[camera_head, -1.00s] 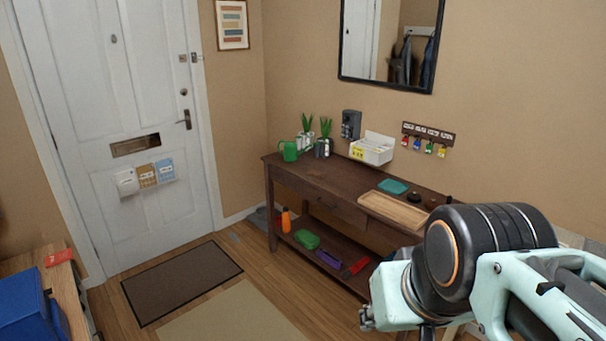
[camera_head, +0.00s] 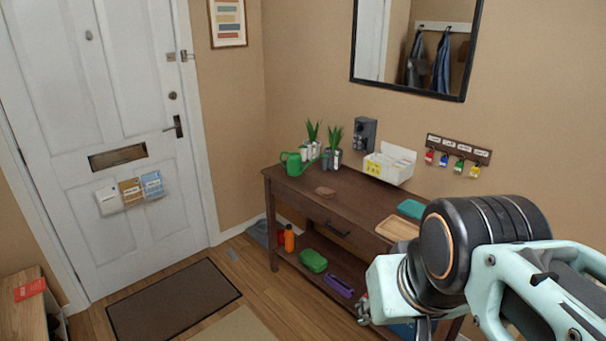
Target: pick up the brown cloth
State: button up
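A small, flat brown thing (camera_head: 326,191) lies on the dark wooden console table (camera_head: 345,203), in front of the potted plants. It may be the brown cloth, but it is too small to be sure. No other brown cloth can be made out. My arm fills the lower right and covers the table's right end and part of its lower shelf. I cannot make out my gripper's fingers.
A green watering can (camera_head: 293,163), plants, a white box (camera_head: 389,163), a teal folded item (camera_head: 411,209) and a wooden tray (camera_head: 397,229) stand on the table. The lower shelf holds a green item (camera_head: 313,260) and a purple one (camera_head: 339,286). A doormat (camera_head: 173,299) lies before the door.

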aim_at(327, 192)
jog(key=i+j, duration=0.1)
jog(key=i, duration=1.1)
